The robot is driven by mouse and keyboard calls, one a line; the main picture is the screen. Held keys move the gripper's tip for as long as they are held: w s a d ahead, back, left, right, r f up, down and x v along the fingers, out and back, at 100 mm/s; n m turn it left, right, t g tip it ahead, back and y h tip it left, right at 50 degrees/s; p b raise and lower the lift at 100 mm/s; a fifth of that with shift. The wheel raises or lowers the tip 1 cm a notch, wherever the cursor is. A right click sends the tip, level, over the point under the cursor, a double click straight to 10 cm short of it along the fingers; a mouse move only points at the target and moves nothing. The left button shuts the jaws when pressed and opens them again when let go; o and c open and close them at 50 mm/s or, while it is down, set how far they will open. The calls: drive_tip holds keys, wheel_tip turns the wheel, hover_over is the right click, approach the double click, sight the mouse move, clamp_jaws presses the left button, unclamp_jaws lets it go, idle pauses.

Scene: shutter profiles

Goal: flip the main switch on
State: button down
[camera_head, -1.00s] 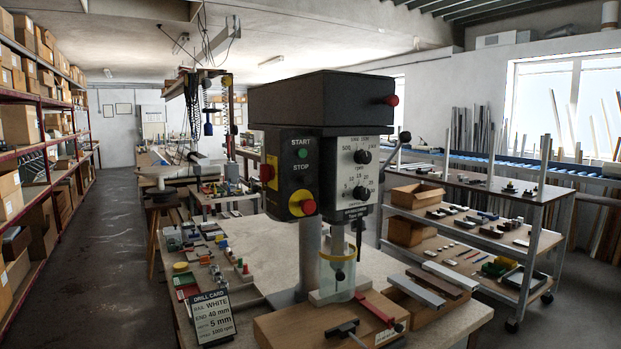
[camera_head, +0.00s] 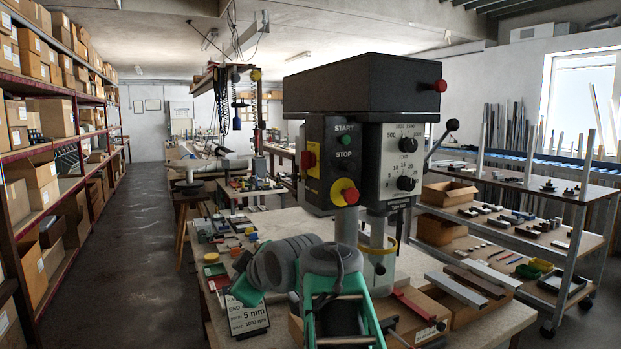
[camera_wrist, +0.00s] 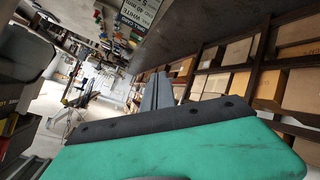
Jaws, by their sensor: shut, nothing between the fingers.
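The main switch (camera_head: 309,160) appears to be the red knob on a yellow plate, on the left face of the drill press head (camera_head: 362,90) in the head view. Its exact position is too small to read. On the front panel are a green START button (camera_head: 346,139) and a red STOP button (camera_head: 349,194) on yellow. My gripper shows in the wrist view (camera_wrist: 157,92) as dark grey fingers held together with nothing between them. In the head view my arm stands low in front of the drill press, with its end left of and below the switch, apart from it.
A drill card (camera_head: 247,316) stands on the bench left of my arm. Wooden blocks and metal profiles (camera_head: 455,290) lie at the bench's right. A loaded trolley (camera_head: 520,235) stands behind right. Box shelves (camera_head: 50,150) line the left, with open floor (camera_head: 135,250) between.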

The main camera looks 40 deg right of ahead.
sight(306, 167)
drive_tip(key=s+d+r+n+t+h+b, duration=0.1)
drive_tip(key=s+d+r+n, duration=0.3)
drive_tip(key=d+r, duration=0.5)
drive_tip(key=s+d+r+n+t+h+b, duration=0.1)
drive_tip(key=s+d+r+n+t, duration=0.3)
drive_tip(key=d+r, duration=0.5)
drive_tip(key=shift+s+d+r+n+t+h, duration=0.3)
drive_tip(key=shift+s+r+h, duration=0.6)
drive_tip(key=shift+s, duration=0.25)
drive_tip(key=p+x, duration=0.5)
drive_tip(key=x, duration=0.9)
drive_tip(key=shift+f, duration=0.1)
drive_tip(key=shift+f+b, duration=0.35)
drive_tip(key=shift+b, duration=0.55)
drive_tip(key=shift+w+r+b, duration=0.1)
drive_tip(key=shift+b, duration=0.3)
